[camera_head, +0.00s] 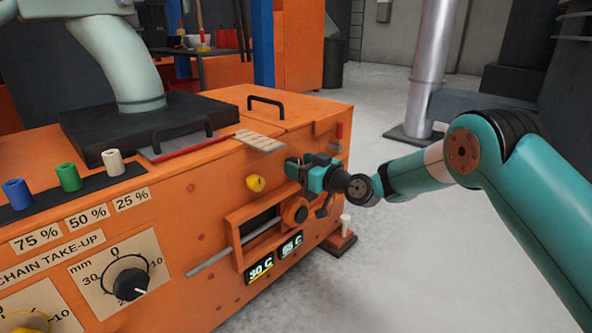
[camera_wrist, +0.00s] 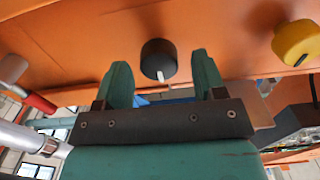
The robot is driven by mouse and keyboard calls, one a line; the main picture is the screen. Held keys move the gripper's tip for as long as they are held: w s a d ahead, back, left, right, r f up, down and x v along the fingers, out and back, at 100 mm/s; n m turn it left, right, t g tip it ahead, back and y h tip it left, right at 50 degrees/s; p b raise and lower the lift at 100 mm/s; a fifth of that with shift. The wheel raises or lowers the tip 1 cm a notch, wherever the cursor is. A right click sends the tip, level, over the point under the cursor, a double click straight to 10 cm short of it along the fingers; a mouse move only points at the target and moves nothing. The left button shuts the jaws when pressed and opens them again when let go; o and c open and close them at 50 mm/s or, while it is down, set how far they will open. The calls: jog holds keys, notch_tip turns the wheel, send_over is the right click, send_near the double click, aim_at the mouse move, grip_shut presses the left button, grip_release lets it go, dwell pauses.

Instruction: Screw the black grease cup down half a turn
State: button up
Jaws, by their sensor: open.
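The black grease cup (camera_wrist: 159,56) is a short round cap on the orange casing wall, with a white mark at its lower edge in the wrist view. My gripper (camera_wrist: 161,72) is open, one finger on each side of the cup in that view, with a visible gap on both sides. How deep the fingertips reach along the cup is hard to tell. In the head view my gripper (camera_head: 298,168) is at the orange front face, and I cannot make out the cup apart from the dark gripper parts.
A yellow cup (camera_head: 255,183) sits on the same face, left of my gripper; it also shows in the wrist view (camera_wrist: 296,43). Below my gripper are an orange take-up bracket (camera_head: 300,210) and temperature displays (camera_head: 260,270). Open floor lies to the right.

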jog(key=shift+x, duration=1.05)
jog(key=c, duration=0.9)
